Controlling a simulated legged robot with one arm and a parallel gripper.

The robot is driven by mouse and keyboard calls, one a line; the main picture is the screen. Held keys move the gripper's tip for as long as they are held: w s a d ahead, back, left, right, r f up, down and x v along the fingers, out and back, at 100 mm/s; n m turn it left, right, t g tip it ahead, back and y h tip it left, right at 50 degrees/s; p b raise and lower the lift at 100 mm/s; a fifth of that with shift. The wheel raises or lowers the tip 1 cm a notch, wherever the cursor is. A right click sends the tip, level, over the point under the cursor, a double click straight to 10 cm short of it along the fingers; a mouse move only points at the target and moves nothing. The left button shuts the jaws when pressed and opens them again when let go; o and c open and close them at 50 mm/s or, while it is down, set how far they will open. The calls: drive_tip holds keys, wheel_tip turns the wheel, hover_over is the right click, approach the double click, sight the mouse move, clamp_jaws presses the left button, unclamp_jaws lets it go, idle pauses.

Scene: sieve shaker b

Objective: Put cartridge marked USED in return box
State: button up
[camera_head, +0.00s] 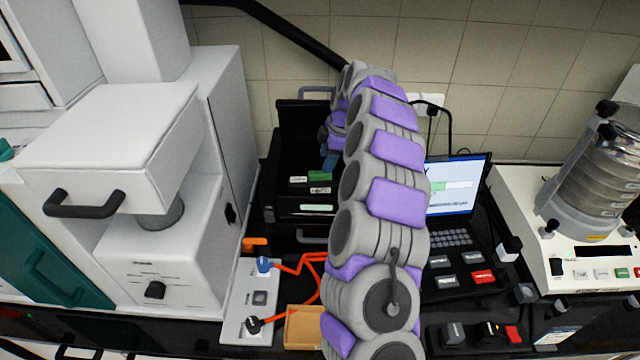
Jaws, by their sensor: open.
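My arm reaches away over the bench, and my gripper (329,158) is small at its far end, above an open black box (302,118) with a raised back. The gripper is open; nothing shows held in it. Inside the black box lie dark pieces with small labels: one with a white label (298,180) and one with a green label (319,176), just below the gripper. Whether the gripper touches them I cannot tell. No label can be read as USED, and I cannot tell which container is the return box. My arm hides the box's right side.
A white press-like machine (110,150) stands left. A switch panel (250,300) with orange cables and a shallow brown tray (303,328) are in front. A laptop (455,190) and a white sieve shaker (575,250) stand right. Small dark blocks lie near the front right.

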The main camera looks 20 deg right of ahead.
sight(320, 180)
drive_tip(key=shift+b+x, duration=0.3)
drive_tip(key=shift+x, duration=2.4)
drive_tip(key=shift+s+a, duration=0.2)
clamp_jaws()
